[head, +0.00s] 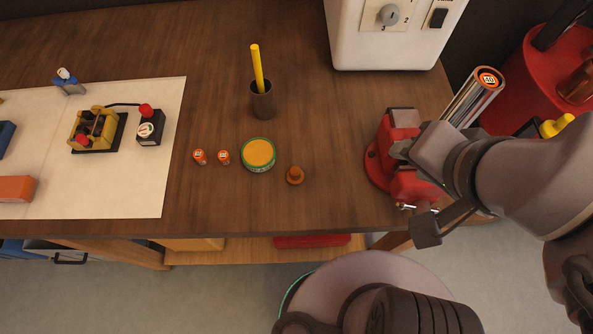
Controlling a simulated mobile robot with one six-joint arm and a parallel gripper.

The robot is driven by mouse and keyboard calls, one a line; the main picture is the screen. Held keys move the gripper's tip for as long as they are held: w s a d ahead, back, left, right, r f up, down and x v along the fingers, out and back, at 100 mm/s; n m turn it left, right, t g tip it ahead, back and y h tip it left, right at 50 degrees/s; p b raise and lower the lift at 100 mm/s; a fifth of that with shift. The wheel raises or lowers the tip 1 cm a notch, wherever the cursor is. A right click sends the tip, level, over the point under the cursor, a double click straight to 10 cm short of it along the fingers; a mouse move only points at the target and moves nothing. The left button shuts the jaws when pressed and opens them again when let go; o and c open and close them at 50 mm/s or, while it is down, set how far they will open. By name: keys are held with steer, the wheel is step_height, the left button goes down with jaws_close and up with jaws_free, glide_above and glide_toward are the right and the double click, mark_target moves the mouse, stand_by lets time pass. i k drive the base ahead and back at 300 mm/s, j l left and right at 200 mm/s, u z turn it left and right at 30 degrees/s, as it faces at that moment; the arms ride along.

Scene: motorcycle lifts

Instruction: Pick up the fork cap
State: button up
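A small brown-orange knobbed cap (295,175) stands on the wooden bench, right of a round tin; it looks like the fork cap, though I cannot be sure. A chrome tube (472,97) with an orange labelled top leans by the red vise, its lower end hidden behind my arm. My gripper (431,190) is at the right, in front of the vise and well right of the brown cap. Its two fingers look spread apart, with no held object seen between them.
The red vise (397,131) stands close by my gripper. A white machine (385,50) stands behind. Bench in front of the cap is clear.

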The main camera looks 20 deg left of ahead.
mark_target(295, 176)
steer(key=k+u, duration=0.1)
steer(key=u, duration=1.6)
